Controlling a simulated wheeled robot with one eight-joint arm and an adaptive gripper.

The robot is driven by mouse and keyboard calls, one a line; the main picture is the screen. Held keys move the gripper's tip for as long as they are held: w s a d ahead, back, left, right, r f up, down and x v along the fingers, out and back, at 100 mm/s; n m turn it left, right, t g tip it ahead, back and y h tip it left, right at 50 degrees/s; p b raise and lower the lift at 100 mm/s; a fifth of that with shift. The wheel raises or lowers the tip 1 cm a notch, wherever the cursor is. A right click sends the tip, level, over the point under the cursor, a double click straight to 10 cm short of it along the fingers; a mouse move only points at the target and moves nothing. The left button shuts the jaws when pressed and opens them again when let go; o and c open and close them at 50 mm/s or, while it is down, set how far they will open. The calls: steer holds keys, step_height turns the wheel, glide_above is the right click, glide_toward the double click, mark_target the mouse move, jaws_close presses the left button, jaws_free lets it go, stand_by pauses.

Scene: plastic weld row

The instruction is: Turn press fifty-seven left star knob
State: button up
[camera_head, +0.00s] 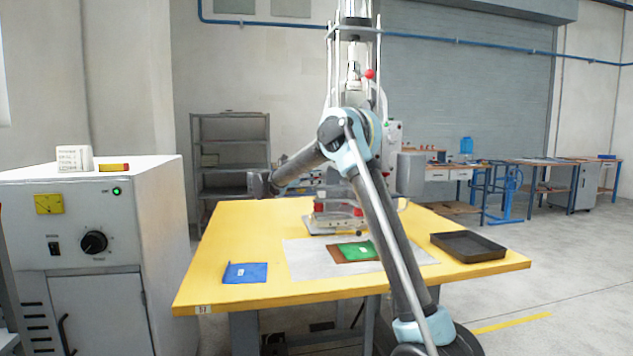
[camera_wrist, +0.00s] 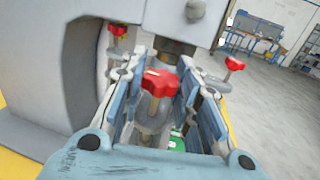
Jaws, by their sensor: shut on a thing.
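The press (camera_head: 353,65) stands at the back of the yellow table (camera_head: 230,225), whose front edge bears a small label reading 57. Red knobs sit low on its front; the left one (camera_head: 318,207) shows in the head view. In the head view my gripper is hard to make out near the left knob.
A blue packet (camera_head: 245,273) and a green packet (camera_head: 358,250) lie on the table, the green one over a brown sheet on a pale mat (camera_head: 305,262). A dark tray (camera_head: 467,246) sits at right. A grey cabinet (camera_head: 95,250) stands left.

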stand_by(0.3)
steer(key=o, duration=1.1)
steer(key=shift+c, duration=0.2)
steer(key=shift+a, duration=0.1)
steer(key=v, duration=1.1)
steer(key=shift+a, duration=0.35)
steer(key=shift+s+f, duration=0.1)
steer(key=shift+s, duration=0.1)
